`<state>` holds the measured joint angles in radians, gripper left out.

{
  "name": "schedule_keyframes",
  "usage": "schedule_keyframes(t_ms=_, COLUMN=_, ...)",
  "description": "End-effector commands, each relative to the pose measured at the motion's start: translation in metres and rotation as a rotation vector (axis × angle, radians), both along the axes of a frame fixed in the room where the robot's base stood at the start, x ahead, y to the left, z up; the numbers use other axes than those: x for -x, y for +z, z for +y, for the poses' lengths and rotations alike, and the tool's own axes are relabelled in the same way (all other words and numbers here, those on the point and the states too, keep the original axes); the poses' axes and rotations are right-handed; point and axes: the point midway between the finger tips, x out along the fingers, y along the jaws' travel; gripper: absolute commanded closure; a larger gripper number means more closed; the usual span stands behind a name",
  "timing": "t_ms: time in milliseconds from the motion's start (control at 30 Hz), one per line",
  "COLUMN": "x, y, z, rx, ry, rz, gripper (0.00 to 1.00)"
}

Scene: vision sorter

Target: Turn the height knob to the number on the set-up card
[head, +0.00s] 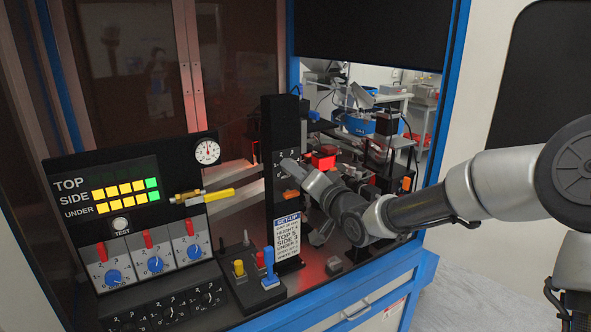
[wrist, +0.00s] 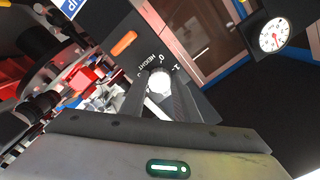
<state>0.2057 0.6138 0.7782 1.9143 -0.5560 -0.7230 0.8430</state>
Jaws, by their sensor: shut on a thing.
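The height knob (wrist: 159,82) is a pale round knob on a black panel beside the word HEIGHT in the wrist view. My gripper (wrist: 157,92) is shut on it, one finger on each side. In the head view my gripper (head: 292,168) reaches the black post (head: 282,122) from the right and hides the knob. Dial numbers show around the knob, but its pointer cannot be made out. The set-up card (head: 288,238) hangs lower on the post; its HEIGHT line seems to read 4, in small print. A card corner (wrist: 68,6) shows in the wrist view.
A control panel (head: 130,147) with TOP, SIDE and UNDER lights, red switches and blue knobs stands at left. A yellow-handled lever (head: 218,195) juts toward the post. A blue lever (head: 269,262) stands below. A round gauge (wrist: 273,35) is at upper right in the wrist view.

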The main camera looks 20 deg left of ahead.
Motion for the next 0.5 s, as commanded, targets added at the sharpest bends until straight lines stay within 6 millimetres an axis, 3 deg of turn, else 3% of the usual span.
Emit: schedule_keyframes(t_ms=500, x=-0.0001, y=-0.0006, z=-0.0002, rx=-0.025, ry=-0.001, rz=0.03, gripper=0.94)
